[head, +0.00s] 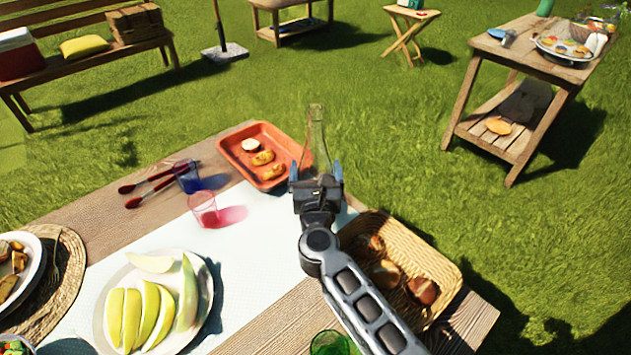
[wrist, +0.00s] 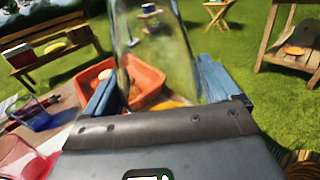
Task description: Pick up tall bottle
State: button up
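The tall bottle (head: 316,135) is clear glass and stands upright near the far right edge of the table, beside the orange tray. It also shows in the wrist view (wrist: 155,60), large and close, its top cut off by the frame. My gripper (head: 316,172) is at the bottle's lower body, with one blue finger on each side of it. In the wrist view my gripper's fingers (wrist: 158,82) are spread wide with the bottle between them. The fingers look very near the glass; firm contact is not clear. The bottle's base is hidden behind my gripper.
An orange tray (head: 228,146) with food lies left of the bottle. A wicker basket (head: 452,272) of bread sits to the right, close to my arm. A red cup (head: 203,208), a blue cup (head: 187,177) and a plate (head: 103,318) of melon stand left.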

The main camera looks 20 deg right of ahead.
jog(key=c, duration=1.2)
jog(key=shift+r, duration=0.1)
jog(key=shift+c, duration=0.2)
